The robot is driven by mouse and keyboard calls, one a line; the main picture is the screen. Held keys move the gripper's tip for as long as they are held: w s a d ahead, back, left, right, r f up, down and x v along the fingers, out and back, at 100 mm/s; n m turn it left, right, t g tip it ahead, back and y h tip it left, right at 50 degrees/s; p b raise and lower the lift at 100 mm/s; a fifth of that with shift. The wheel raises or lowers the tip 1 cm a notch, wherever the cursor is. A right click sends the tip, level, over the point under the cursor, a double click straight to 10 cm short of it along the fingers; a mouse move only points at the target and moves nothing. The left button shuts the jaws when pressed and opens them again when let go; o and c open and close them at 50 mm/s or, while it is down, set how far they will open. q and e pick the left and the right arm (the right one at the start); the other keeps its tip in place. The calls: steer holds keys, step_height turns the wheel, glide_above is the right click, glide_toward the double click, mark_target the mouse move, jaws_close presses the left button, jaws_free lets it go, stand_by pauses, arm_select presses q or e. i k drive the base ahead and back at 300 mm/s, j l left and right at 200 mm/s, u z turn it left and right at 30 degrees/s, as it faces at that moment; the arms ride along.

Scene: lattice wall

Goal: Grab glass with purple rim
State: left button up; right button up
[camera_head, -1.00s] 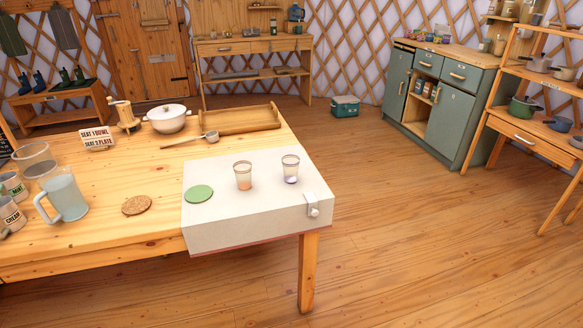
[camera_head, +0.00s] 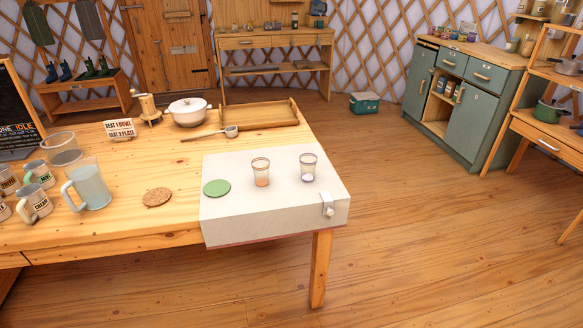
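Two small clear glasses stand upright on the white cloth (camera_head: 225,228) at the right end of the wooden table. The left glass (camera_head: 261,173) has an orange tint at its base. The right glass (camera_head: 308,168) has a pale purplish base. Both upper rims look brownish, and I cannot clearly make out a purple rim on either. The glasses stand apart from each other, with nothing touching them. Neither of my grippers is in view.
A green coaster (camera_head: 216,187) lies left of the glasses, and a cork coaster (camera_head: 157,197) farther left. A clip (camera_head: 327,205) sits at the cloth's right edge. A pitcher (camera_head: 88,187) and several mugs crowd the table's left. Open floor (camera_head: 430,240) lies right of the table.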

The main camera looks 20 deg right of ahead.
mark_target(307, 162)
steer(key=i+l+u, duration=0.2)
steer(key=l+u, duration=0.15)
steer(key=l, duration=0.3)
steer(key=i+l+u, duration=0.15)
steer(key=l+u, duration=0.2)
steer(key=l, duration=0.3)
steer(key=l+u, duration=0.35)
steer(key=l, duration=0.35)
steer(key=i, duration=0.05)
